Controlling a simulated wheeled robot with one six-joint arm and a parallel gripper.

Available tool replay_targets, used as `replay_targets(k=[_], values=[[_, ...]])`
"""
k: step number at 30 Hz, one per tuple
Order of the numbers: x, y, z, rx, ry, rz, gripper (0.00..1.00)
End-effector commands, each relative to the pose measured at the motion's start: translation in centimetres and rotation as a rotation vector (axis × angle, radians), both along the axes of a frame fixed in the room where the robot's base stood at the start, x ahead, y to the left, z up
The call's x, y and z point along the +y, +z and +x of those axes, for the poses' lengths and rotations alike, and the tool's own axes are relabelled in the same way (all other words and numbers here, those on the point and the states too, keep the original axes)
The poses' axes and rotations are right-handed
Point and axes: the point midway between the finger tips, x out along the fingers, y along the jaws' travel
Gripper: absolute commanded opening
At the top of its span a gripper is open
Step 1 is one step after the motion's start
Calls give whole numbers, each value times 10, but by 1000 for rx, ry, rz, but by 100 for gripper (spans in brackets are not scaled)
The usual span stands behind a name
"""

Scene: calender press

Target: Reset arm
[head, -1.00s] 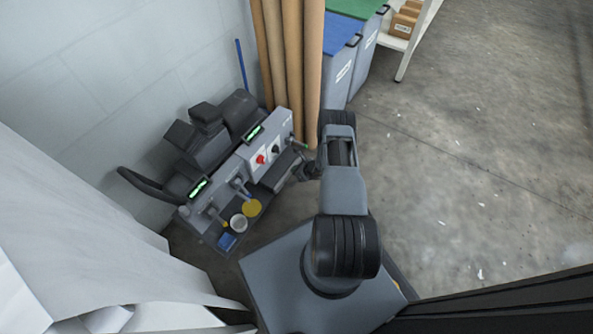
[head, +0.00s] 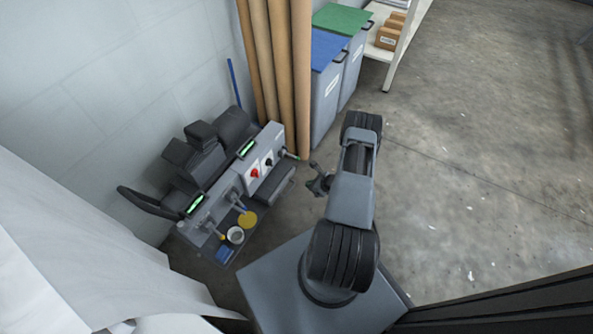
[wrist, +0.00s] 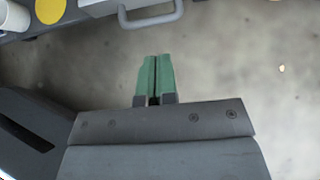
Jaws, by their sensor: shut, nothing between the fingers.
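In the wrist view, my gripper (wrist: 155,62) has two green fingers lying together, shut with nothing between them. They point toward a grey bar handle (wrist: 150,18) at the top edge and are seen over bare concrete floor. In the head view, my arm (head: 352,200) is folded up above my base, with its small dark wrist end to the right of the grey press (head: 228,187). The fingers are too small to make out clearly there. The wrist end appears apart from the press.
A yellow disc (head: 247,219), a white cup (head: 235,235) and a blue container (head: 226,254) sit at the press's front. Tall brown rolls (head: 284,80) and lidded bins (head: 326,95) stand behind. A shelf (head: 405,40) holds boxes. Open floor (head: 470,180) lies right.

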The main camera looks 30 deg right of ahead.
Motion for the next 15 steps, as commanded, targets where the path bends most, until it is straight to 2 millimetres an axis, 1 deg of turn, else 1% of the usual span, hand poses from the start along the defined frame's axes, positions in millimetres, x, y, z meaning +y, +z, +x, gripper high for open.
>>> replay_targets(k=[3, 8, 10, 11, 13, 14, 15], values=[[-1, 3, -3, 1, 0, 1, 0], [-2, 5, -4, 0, 2, -1, 0], [-1, 13, 0, -7, 18, -6, 0], [-1, 20, 2, -12, 32, -12, 0], [1, 46, 12, -31, 86, -32, 0], [3, 61, 16, -41, 118, -43, 0], [7, 84, 24, -59, 171, -63, 0]])
